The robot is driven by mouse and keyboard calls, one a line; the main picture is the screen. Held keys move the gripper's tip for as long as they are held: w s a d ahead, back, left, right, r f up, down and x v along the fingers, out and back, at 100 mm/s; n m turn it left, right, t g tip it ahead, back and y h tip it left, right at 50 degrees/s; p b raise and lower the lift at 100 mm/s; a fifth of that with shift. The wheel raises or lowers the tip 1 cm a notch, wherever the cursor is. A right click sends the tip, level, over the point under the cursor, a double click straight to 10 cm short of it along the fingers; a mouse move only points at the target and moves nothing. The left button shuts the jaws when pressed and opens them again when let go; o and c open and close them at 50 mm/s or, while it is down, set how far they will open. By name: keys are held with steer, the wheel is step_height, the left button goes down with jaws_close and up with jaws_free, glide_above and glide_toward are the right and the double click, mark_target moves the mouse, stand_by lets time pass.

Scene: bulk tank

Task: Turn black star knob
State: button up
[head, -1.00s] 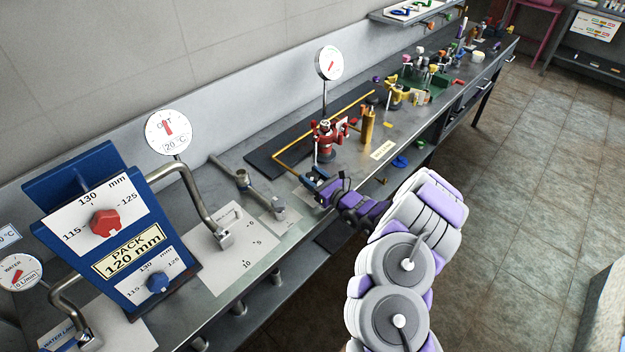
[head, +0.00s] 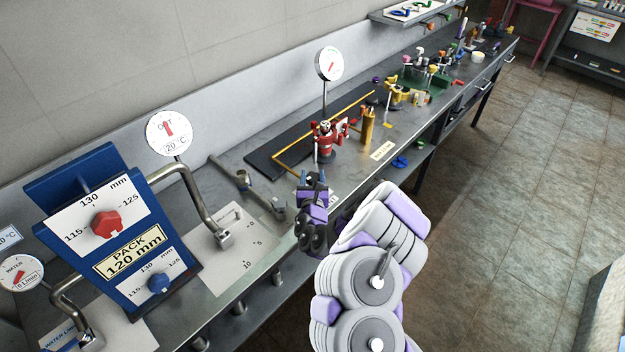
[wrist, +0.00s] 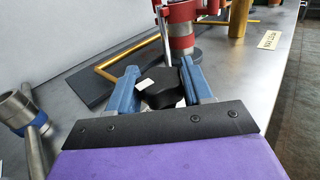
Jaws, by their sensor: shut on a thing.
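The black star knob (wrist: 162,88), with a small white mark on its top, shows in the wrist view. It sits between the two blue fingers of my gripper (wrist: 159,78), which is shut on it. In the head view my gripper (head: 313,185) is at the front part of the bench, just in front of the red fixture (head: 325,140). The knob cannot be made out there. What lies below the knob is hidden by the fingers and the gripper's black plate.
The red fixture also stands beyond the knob in the wrist view (wrist: 181,38). A yellow pipe (head: 290,160) and yellow cylinder (head: 367,126) are nearby. A metal pipe fitting (head: 243,180) lies left of my gripper. A blue panel (head: 110,230) stands further left.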

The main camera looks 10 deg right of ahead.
steer(key=shift+m+g+h+b, duration=0.3)
steer(key=shift+m+h+b, duration=0.45)
steer(key=shift+h, duration=0.45)
steer(key=shift+r, duration=0.15)
steer(key=o, duration=1)
steer(key=shift+c, duration=0.2)
